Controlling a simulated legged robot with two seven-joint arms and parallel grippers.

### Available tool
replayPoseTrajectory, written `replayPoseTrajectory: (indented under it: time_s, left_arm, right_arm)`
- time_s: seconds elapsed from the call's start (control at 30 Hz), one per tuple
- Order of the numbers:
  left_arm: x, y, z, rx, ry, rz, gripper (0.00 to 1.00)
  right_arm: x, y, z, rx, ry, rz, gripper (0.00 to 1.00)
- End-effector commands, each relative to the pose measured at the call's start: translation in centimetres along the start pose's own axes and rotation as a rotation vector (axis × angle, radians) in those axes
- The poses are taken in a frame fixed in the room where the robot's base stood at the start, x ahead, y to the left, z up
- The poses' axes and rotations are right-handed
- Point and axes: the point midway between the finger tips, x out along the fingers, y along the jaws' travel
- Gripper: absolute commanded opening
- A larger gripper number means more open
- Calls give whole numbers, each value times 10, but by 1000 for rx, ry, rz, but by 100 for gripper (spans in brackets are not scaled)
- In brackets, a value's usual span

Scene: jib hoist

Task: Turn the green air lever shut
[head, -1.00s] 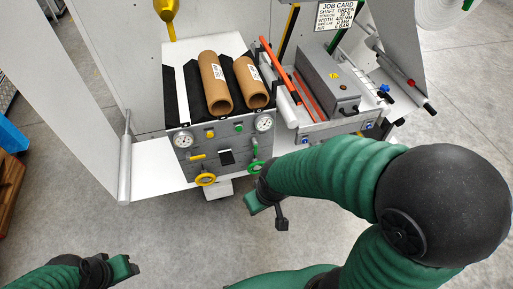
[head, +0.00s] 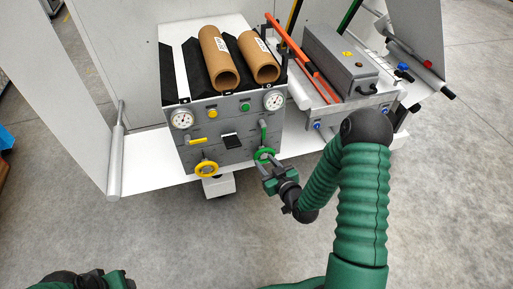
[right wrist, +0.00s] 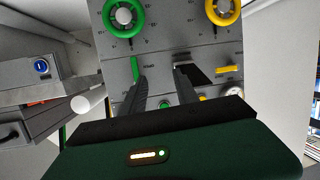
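The green air lever (head: 264,133) stands upright on the right side of the grey control panel (head: 230,152), above the green wheel (head: 264,154). In the right wrist view, which is upside down, the green lever (right wrist: 135,68) shows near the tip of the left-hand finger. My right gripper (head: 266,166) is in front of the panel at the green wheel, below the lever. The right wrist view shows its fingers (right wrist: 160,78) apart with nothing held between them; whether they touch the panel is unclear. My left gripper (head: 122,281) is at the lower left, far from the panel, its fingers unclear.
A yellow lever (head: 197,141) lies level above a yellow wheel (head: 204,169) on the panel's left. Two gauges (head: 181,119) and small buttons sit above. Cardboard rolls (head: 218,60) lie on top. A grey boxed unit (head: 338,62) stands at right. Floor in front is clear.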

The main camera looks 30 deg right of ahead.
Motion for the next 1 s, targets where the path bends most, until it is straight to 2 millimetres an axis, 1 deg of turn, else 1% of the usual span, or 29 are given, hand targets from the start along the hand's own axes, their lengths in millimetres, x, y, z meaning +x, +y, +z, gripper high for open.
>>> replayPoseTrajectory:
  time_s: [0.03, 0.1, 0.2, 0.27, 0.37, 0.47, 0.8, 0.9, 1.0]
  left_arm:
    - [24, 0, 6, 0, 1, 0, 47]
    - [32, 0, 7, 1, 1, 0, 47]
    - [34, 0, 8, 1, 1, 0, 47]
    - [34, 0, 8, 1, 1, 0, 47]
    - [34, 0, 8, 1, 2, 0, 47]
    - [38, 0, 9, 1, 2, 0, 47]
    - [56, 0, 13, 1, 1, 0, 47]
    - [60, 0, 14, 1, 1, 0, 47]
    - [62, 0, 14, 1, 1, 0, 47]
  right_arm:
    - [3, 14, 25, 37, 78, 48, 36]
    - [-2, 30, 26, 66, 183, 108, 36]
    - [-8, 43, 23, 85, 261, 158, 36]
    - [-7, 45, 19, 87, 277, 166, 36]
    - [4, 48, 14, 84, 279, 167, 36]
    - [26, 51, 9, 83, 280, 167, 36]
    - [111, 66, -12, 85, 276, 166, 36]
    - [130, 70, -18, 85, 275, 165, 36]
    - [142, 72, -22, 85, 274, 166, 36]
